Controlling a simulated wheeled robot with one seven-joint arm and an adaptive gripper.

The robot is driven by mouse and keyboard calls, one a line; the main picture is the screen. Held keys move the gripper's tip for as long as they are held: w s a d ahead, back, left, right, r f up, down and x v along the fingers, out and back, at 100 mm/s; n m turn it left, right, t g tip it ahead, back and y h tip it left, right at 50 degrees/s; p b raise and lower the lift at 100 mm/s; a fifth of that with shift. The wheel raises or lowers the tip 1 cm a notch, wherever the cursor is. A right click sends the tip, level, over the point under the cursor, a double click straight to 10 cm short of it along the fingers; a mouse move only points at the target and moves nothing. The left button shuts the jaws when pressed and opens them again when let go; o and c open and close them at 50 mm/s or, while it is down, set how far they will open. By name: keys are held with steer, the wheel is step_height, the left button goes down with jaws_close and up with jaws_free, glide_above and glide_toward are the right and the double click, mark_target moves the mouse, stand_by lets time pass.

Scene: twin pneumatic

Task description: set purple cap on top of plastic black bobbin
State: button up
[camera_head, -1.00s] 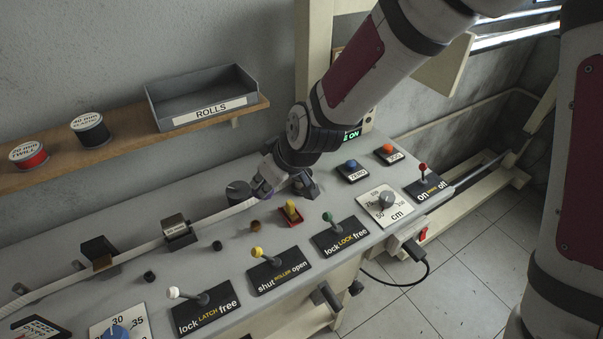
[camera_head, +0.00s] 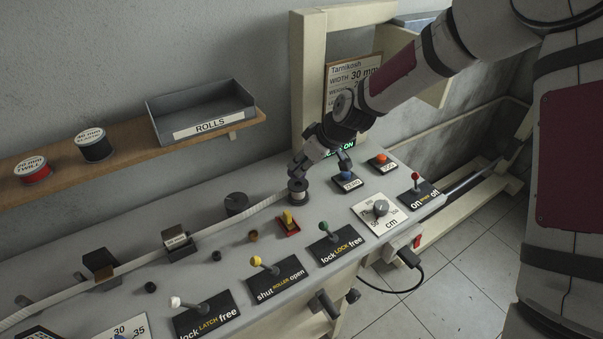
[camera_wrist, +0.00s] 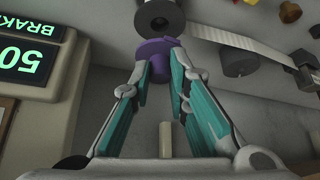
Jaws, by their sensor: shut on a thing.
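The purple cap (camera_wrist: 155,50) is between my gripper's fingertips in the wrist view, and the fingers are closed on its sides. My gripper (camera_wrist: 160,68) also shows in the head view (camera_head: 298,172), reaching down at the bobbin. The black bobbin (camera_head: 298,197), a spool with a grey core, stands upright on the machine top. It also shows in the wrist view (camera_wrist: 160,14), just beyond the cap. The cap overlaps its near edge there, and I cannot tell whether they touch. In the head view the cap is not clearly visible.
A black cylinder (camera_head: 237,203) stands left of the bobbin, with a pale tape (camera_head: 215,222) running past. The blue ZERO button (camera_head: 347,175) is close on the right. The BRAKE display (camera_wrist: 30,55) stands behind.

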steer(key=shift+f+p, duration=0.35)
steer(key=shift+f, duration=1.4)
steer(key=shift+f, duration=0.15)
steer(key=shift+f, duration=0.15)
steer(key=o, duration=0.8)
steer(key=shift+r, duration=0.45)
steer(key=v, duration=1.2)
steer(key=shift+f, duration=0.1)
